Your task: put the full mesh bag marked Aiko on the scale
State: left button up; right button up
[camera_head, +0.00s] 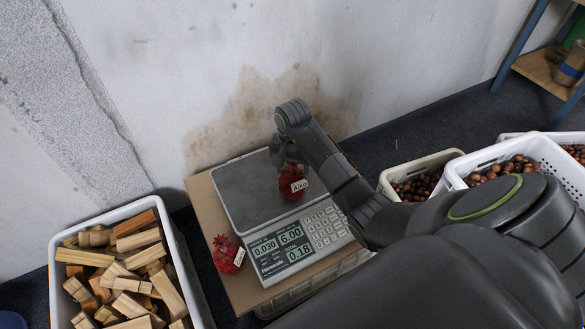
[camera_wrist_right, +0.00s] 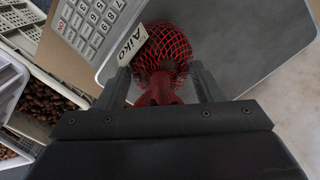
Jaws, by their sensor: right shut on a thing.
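The red mesh bag with the Aiko tag (camera_head: 289,183) is at the scale's pan, near its right side. My right gripper (camera_head: 286,156) is above it and shut on its gathered neck. In the right wrist view, the full red bag (camera_wrist_right: 168,48) hangs beyond the fingers, with its white Aiko tag to the left. The scale (camera_head: 238,192) has a flat grey pan, and its display shows 0.030, 6.00 and 0.18. I cannot clearly tell whether the bag's underside rests on the pan. My left gripper is not in view.
Another red tagged bag (camera_head: 224,248) lies on the cardboard (camera_head: 204,199) left of the scale's display. A white crate of wood blocks (camera_head: 60,290) stands at the left. Crates of chestnuts, including a beige one (camera_head: 390,173), stand at the right. The wall is close behind.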

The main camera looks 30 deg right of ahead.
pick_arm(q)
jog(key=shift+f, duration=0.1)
pick_arm(e)
jog(key=o, duration=1.6)
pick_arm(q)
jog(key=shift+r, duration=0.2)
pick_arm(e)
jog(key=shift+r, duration=0.15)
notch_tip(320, 180, up, 8)
jog(key=p, duration=0.3)
notch_tip(320, 180, up, 3)
jog(key=p, duration=0.3)
jog(key=shift+r+p, duration=0.15)
jog(key=shift+p, duration=0.2)
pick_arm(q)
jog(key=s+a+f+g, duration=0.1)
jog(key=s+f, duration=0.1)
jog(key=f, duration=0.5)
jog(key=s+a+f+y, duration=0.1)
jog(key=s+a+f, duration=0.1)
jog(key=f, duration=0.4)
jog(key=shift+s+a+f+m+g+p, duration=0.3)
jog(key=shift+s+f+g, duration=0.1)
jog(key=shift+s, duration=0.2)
pick_arm(e)
jog(key=shift+r, duration=0.3)
